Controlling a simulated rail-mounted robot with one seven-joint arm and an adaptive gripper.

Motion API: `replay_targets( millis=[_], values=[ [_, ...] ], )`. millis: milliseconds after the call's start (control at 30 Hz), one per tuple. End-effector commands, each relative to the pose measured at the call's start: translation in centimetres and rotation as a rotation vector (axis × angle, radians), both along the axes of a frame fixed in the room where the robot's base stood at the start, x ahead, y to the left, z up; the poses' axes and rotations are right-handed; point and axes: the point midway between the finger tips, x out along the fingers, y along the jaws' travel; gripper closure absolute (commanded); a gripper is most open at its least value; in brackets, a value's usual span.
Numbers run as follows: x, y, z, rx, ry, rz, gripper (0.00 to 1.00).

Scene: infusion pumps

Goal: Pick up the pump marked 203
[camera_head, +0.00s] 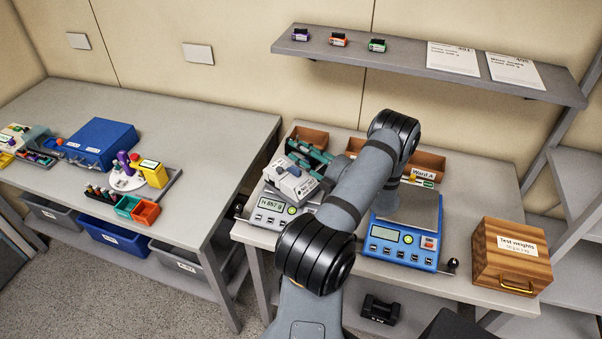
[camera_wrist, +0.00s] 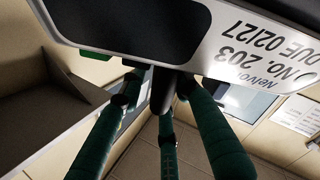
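The pump marked 203 (camera_wrist: 237,52) fills the top of the wrist view, very close, with its white label upside down and a dark panel beside it. In the head view a pale grey pump (camera_head: 290,180), its number too small to read, is tilted over the left scale (camera_head: 270,211); whether it touches the scale is unclear. Green finger links of my gripper (camera_wrist: 168,88) run up to the pump on both sides of a dark post under it and appear closed on that post. In the head view teal parts show behind the grey pump, and my arm hides much of the area.
A blue scale (camera_head: 402,240) stands on the right and a wooden test-weights box (camera_head: 510,254) at the table's right end. Brown bins (camera_head: 426,164) line the back. A wall shelf (camera_head: 400,61) hangs above. The left bench (camera_head: 215,120) has bare room.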

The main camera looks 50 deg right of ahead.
Motion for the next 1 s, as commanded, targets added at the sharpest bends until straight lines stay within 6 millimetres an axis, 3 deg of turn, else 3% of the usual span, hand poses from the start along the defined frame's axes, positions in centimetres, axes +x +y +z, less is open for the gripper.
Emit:
replay_targets(
  millis=[500, 1000],
  values=[
    [-0.03, -0.04, 0.06, -0.001, -0.001, -0.001, 1.00],
    [-0.07, -0.07, 0.06, -0.003, 0.000, -0.001, 1.00]
  ],
)
